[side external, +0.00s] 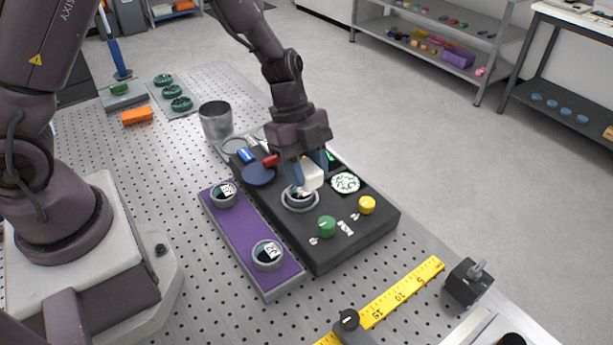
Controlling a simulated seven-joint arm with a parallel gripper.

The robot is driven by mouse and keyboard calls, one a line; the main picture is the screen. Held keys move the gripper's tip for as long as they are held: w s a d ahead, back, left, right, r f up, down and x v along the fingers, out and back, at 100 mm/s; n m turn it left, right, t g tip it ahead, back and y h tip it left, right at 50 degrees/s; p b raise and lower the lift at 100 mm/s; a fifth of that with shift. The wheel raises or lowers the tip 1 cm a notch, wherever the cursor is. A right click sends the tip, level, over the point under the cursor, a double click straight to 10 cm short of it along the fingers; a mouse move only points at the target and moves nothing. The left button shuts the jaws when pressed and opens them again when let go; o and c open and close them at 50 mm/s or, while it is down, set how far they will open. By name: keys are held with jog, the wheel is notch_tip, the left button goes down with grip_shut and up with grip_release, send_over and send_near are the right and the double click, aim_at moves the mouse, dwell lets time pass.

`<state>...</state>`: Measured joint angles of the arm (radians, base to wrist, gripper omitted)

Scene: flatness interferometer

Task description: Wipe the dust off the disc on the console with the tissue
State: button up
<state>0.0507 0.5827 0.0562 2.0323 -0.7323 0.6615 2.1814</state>
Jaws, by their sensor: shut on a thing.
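The dark console (345,250) lies on a perforated metal table. A round grey ring seat (299,203) is on its upper face, with the disc (296,191) inside it, mostly hidden. My gripper (308,176) points down over this seat and is shut on a white block-like thing, apparently the tissue (312,179). The tissue is at or just above the disc; I cannot tell whether they touch. Any dust on the disc is too small or hidden to see.
Beside the seat are a patterned round screen (345,183), a green knob (326,226) and a yellow knob (367,205). A purple tray (242,232) with two ringed discs lies left of the console. A metal cup (215,120) stands behind. A yellow ruler (400,292) lies in front.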

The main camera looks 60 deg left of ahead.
aim_at(310, 170)
jog(key=shift+r, duration=1.6)
jog(key=shift+f, duration=0.1)
jog(key=shift+f, duration=3.4)
jog(key=shift+w+a+f, duration=0.1)
jog(key=shift+a+f, duration=0.15)
jog(key=shift+a, duration=0.45)
jog(key=shift+a+f, duration=0.25)
jog(key=shift+a, duration=0.4)
jog(key=shift+w+a, duration=0.15)
jog(key=shift+a, duration=1.15)
jog(key=shift+s+d, duration=0.15)
jog(key=shift+d, duration=1.1)
jog(key=shift+s+d, duration=0.1)
jog(key=shift+d, duration=1.15)
jog(key=shift+d+r, duration=0.15)
jog(key=shift+d, duration=0.1)
jog(key=shift+a+r, duration=0.1)
jog(key=shift+r, duration=3.8)
